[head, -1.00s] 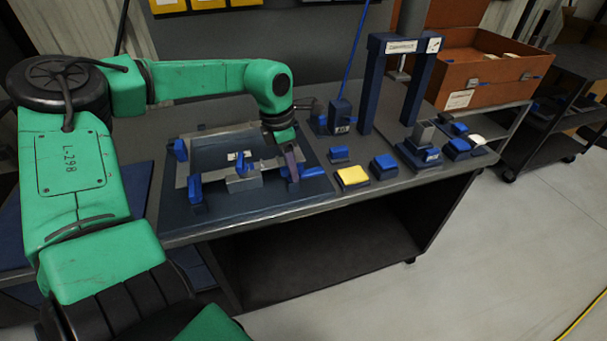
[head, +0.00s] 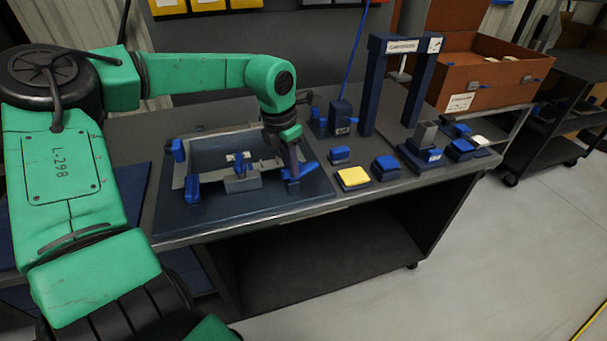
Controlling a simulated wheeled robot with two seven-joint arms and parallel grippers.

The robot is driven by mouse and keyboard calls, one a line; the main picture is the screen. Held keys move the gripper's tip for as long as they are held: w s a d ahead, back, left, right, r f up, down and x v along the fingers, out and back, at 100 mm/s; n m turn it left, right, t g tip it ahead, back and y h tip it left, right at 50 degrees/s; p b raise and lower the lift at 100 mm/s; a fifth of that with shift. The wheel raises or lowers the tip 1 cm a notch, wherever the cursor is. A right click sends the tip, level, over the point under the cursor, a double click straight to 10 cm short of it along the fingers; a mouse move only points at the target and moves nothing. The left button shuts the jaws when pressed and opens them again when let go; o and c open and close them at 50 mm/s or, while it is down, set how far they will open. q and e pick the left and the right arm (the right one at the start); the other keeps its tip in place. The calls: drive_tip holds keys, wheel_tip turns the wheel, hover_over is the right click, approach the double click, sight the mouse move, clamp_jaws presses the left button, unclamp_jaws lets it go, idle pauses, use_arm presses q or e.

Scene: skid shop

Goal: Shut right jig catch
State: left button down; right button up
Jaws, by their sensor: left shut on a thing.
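The jig is a dark blue base plate (head: 245,203) with a grey frame (head: 215,137) on the near left part of the bench. The right jig catch (head: 305,172) is a blue lever at the frame's near right corner, lying low and slanting to the right. My left gripper (head: 292,170) reaches down from above and is shut on this catch. Its fingers hide part of the lever and its pivot. My right gripper is not in view.
Right of the jig stand a yellow-topped block (head: 353,178), small blue blocks (head: 385,167) and a dark blue block with a rod (head: 341,118). A dark blue arch (head: 404,48) rises behind them. An orange crate (head: 486,75) sits at the right. The bench's front edge is clear.

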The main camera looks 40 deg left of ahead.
use_arm(q)
drive_tip(key=shift+f+n+b, duration=0.2)
drive_tip(key=shift+n+b, duration=0.3)
drive_tip(key=shift+n+y+b, duration=0.3)
drive_tip(key=shift+n+b, duration=0.35)
drive_tip(key=shift+n, duration=0.85)
drive_tip(key=shift+r+n, duration=0.2)
drive_tip(key=shift+n, duration=0.1)
drive_tip(key=shift+b, duration=0.3)
